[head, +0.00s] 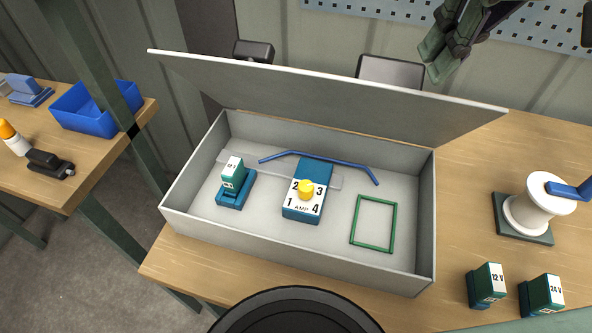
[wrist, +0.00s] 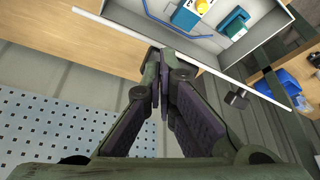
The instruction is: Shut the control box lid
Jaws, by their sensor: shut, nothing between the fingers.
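The grey control box (head: 300,252) stands on the wooden bench. Its lid (head: 330,97) is open, raised along the back side and leaning backward. In the wrist view the lid (wrist: 110,27) shows nearly edge-on as a thin pale strip. My gripper (head: 436,72) is at the upper right in the head view, just above the lid's top edge in the picture, apart from it as far as I can tell. In the wrist view my gripper (wrist: 163,62) has its fingertips together, empty, overlapping the strip; contact cannot be told.
The box holds a 12 V module (head: 233,180), a dial block with a yellow knob (head: 306,190), a blue bent rod (head: 310,156) and a green frame (head: 373,223). A white spool (head: 537,207) and two modules stand to the right. A pegboard (head: 410,12) is behind.

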